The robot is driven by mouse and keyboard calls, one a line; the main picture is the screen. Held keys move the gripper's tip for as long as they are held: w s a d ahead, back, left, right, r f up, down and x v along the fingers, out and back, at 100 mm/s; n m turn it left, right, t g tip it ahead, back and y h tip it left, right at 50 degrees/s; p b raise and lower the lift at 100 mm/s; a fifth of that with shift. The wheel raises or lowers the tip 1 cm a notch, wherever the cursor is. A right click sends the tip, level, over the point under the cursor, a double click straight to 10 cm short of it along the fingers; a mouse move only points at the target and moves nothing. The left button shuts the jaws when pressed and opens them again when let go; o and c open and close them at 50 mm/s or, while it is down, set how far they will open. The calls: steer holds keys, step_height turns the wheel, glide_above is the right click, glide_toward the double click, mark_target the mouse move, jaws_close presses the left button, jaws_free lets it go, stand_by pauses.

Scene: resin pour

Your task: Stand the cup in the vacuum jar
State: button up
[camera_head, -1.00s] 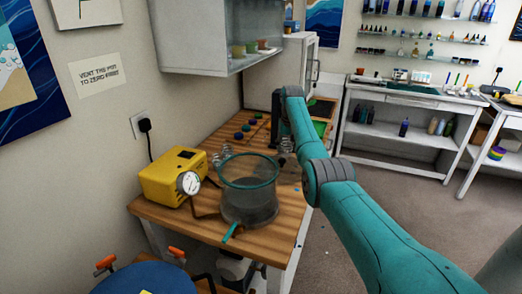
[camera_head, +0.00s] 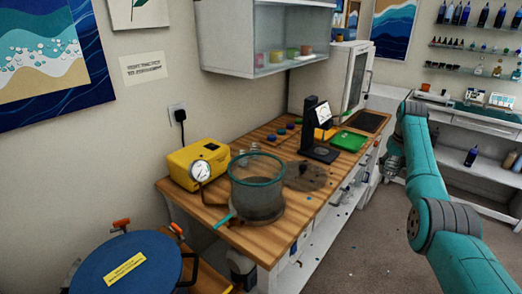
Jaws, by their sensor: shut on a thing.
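The vacuum jar (camera_head: 257,202) is a clear, greyish vessel with a teal rim. It stands open at the near part of the wooden bench, and I see no cup in it. My gripper (camera_head: 391,169) hangs below my teal arm, to the right of the bench and well apart from the jar. It is small and partly hidden by my wrist. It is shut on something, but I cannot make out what. I cannot pick out the cup for certain.
A yellow pump (camera_head: 190,168) with a gauge stands left of the jar. A dark see-through disc (camera_head: 306,178) lies right of it. Behind are a black stand (camera_head: 318,140) and green mat (camera_head: 349,141). A blue-lidded pot (camera_head: 125,250) is nearest. A wall cabinet (camera_head: 262,38) overhangs the bench.

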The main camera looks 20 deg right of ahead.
steer(key=w+a+r+n, duration=0.3)
steer(key=a, duration=1.3)
steer(key=w+a+r+n+y, duration=0.1)
steer(key=w+a+r+n, duration=0.25)
steer(key=a, duration=1.15)
steer(key=w+a+r+n, duration=0.2)
steer(key=w+a+r, duration=0.15)
steer(key=a, duration=1.25)
steer(key=shift+w+a+f, duration=0.1)
steer(key=shift+f, duration=2.9)
steer(key=shift+w+a+f, duration=0.1)
steer(key=shift+f, duration=2.85)
steer(key=shift+d+f, duration=0.1)
steer(key=shift+f, duration=0.3)
steer(key=o, duration=1.3)
